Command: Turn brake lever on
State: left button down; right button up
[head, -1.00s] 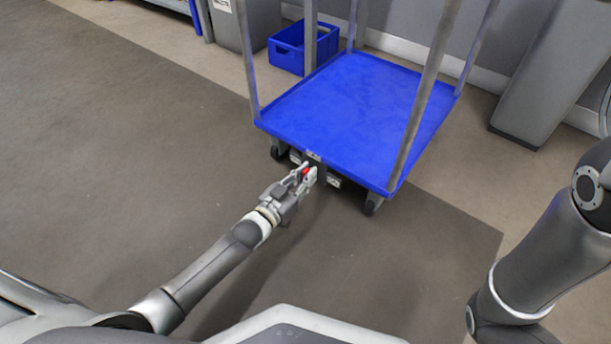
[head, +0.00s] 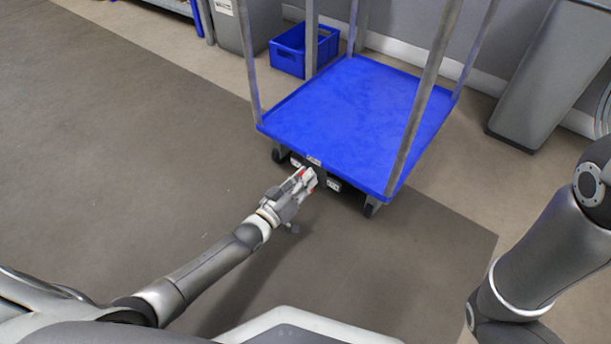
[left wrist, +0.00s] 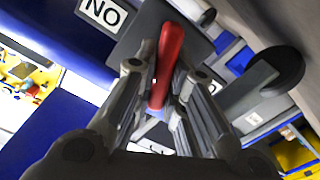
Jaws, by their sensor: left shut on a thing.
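The blue cart (head: 350,105) stands ahead of me, with its brake unit under the near edge. The red brake lever (left wrist: 165,65) shows in the left wrist view, running between the fingers of my left gripper (left wrist: 158,92). In the head view my left gripper (head: 308,178) is at the cart's near edge, shut on the lever, which it mostly hides. A white label reading "NO" (left wrist: 103,12) is beside the lever in the left wrist view. My right gripper is out of view; only part of that arm shows at the right.
A blue crate (head: 303,50) stands on the floor behind the cart. A grey sloped panel (head: 545,75) stands at the right by the wall. The cart has upright grey posts (head: 425,95) at its corners. The floor at left is clear.

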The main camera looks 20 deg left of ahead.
pick_arm(q)
jog(key=n, duration=0.2)
jog(key=shift+a+n, duration=0.1)
jog(key=shift+n, duration=0.3)
jog(key=n, duration=0.2)
jog(key=shift+a+f+n, duration=0.1)
jog(key=shift+f+n, duration=0.15)
jog(key=shift+n, duration=0.15)
jog(key=n, duration=0.3)
jog(key=shift+w+f+n, duration=0.1)
jog(key=shift+f+n, duration=0.05)
jog(key=shift+n, duration=0.15)
jog(key=shift+a+f+n+b, duration=0.15)
jog(key=shift+n+b, duration=0.3)
jog(key=shift+n, duration=1.35)
jog(key=c, duration=1.5)
grip_release()
jog(key=v, duration=1.2)
